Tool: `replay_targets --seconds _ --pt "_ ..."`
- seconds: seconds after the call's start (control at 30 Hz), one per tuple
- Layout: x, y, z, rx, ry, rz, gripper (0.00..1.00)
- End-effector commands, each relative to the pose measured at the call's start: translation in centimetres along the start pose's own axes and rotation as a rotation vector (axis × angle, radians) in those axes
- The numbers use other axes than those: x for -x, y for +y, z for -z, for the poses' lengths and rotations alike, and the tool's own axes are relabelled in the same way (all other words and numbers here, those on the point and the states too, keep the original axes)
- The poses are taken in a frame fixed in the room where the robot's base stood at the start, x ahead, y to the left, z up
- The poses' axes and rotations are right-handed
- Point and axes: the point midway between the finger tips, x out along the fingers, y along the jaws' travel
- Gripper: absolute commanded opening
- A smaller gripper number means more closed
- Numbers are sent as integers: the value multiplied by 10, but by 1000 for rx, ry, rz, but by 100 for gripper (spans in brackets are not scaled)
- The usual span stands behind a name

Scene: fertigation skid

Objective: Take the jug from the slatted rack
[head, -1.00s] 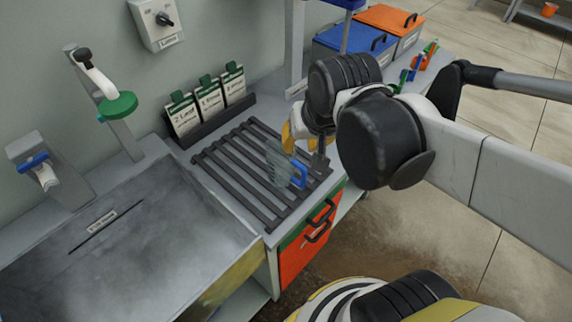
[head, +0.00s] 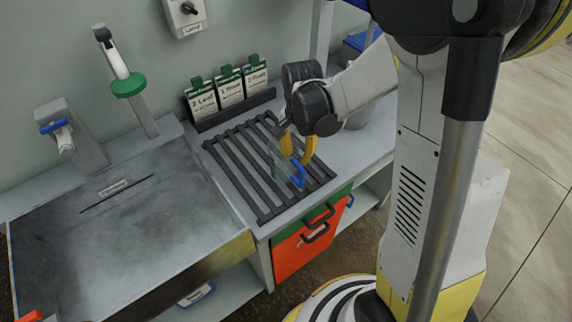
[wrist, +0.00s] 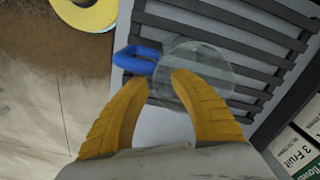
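The jug (head: 279,158) is clear with a blue handle (head: 299,176) and stands on the slatted rack (head: 243,170), near its right end. My gripper (head: 297,155) is above the jug, its two yellow fingers pointing down. In the wrist view, the fingertips (wrist: 161,77) are apart, with a gap between them. The right fingertip overlaps the jug's round rim (wrist: 215,65) and the left one lies just below the blue handle (wrist: 135,60). I cannot tell whether either finger touches the jug.
Labelled cards (head: 230,88) stand in a dark holder behind the rack. A basin counter (head: 110,225) with a green-collared dispenser (head: 128,86) is on the left. An orange drawer front (head: 300,250) is below the rack. My column fills the right side.

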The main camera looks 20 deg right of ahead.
Motion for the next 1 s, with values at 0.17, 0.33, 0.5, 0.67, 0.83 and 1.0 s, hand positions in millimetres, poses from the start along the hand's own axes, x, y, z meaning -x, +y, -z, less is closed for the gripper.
replay_targets --seconds 0.17,0.33,0.5,0.67,0.83,1.0 --pt "-13 0 -1 1 0 0 28" --pt "-35 1 -5 2 1 0 28" --pt "-60 2 -6 1 1 1 28" --pt "-62 2 -7 1 1 1 28" --pt "-61 2 -7 1 1 1 5" --pt "-61 2 -7 2 1 1 0"
